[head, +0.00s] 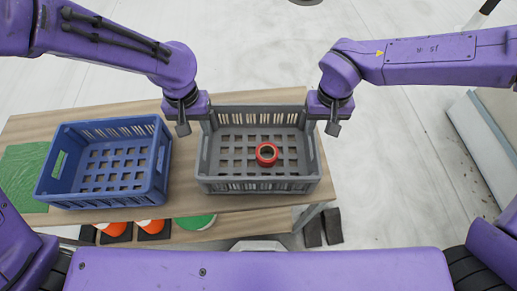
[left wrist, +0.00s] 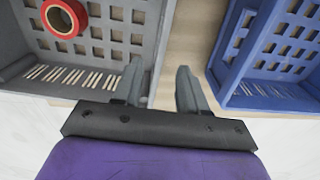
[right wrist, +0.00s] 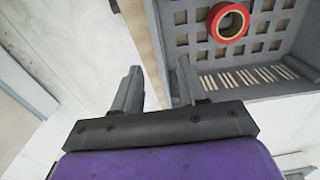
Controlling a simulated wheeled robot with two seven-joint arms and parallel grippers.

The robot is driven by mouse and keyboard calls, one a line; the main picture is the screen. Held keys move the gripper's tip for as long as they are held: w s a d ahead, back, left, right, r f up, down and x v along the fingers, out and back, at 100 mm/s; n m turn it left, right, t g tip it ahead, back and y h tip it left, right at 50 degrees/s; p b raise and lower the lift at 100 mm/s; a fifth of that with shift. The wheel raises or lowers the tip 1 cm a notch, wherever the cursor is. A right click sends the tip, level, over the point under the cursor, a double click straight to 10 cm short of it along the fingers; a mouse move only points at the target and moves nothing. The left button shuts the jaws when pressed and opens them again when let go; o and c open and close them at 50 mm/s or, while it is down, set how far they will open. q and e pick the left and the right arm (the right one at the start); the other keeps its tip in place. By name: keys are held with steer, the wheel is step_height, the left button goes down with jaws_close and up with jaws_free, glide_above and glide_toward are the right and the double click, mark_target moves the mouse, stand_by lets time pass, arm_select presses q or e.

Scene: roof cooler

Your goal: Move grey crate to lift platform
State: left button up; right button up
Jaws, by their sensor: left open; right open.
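The grey crate (head: 260,186) stands upright on a wooden table, with a red ring-shaped roll (head: 267,154) inside. My left gripper (head: 195,122) is open at the crate's left side wall. In the left wrist view the grey crate's wall (left wrist: 152,50) runs between the spread fingers. My right gripper (head: 322,122) is open at the right side wall. In the right wrist view one finger overlaps the crate (right wrist: 158,30) and the other is outside it. I cannot tell whether either gripper touches the crate. I cannot identify a lift platform in these views.
A blue crate (head: 100,198) stands close left of the grey crate on the wooden table (head: 240,222). A green mat (head: 20,172) lies at the table's left. Orange objects (head: 113,228) show at the near edge. A pale box-like structure (head: 478,135) stands right; open floor (head: 400,190) lies between.

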mark_target(207, 149)
arm_select(q)
step_height(207, 149, down, 11)
steer(key=shift+w+r, duration=0.1)
steer(key=shift+r, duration=0.05)
arm_select(e)
step_height(207, 149, down, 11)
steer(key=shift+w+r, duration=0.1)
steer(key=shift+r, duration=0.1)
arm_select(q)
jaws_close()
arm_select(e)
jaws_close()
arm_select(q)
steer(key=shift+d+r, duration=0.1)
steer(key=shift+d, duration=0.1)
arm_select(e)
steer(key=shift+a+r, duration=0.1)
steer(key=shift+a, duration=0.05)
stand_by(0.4)
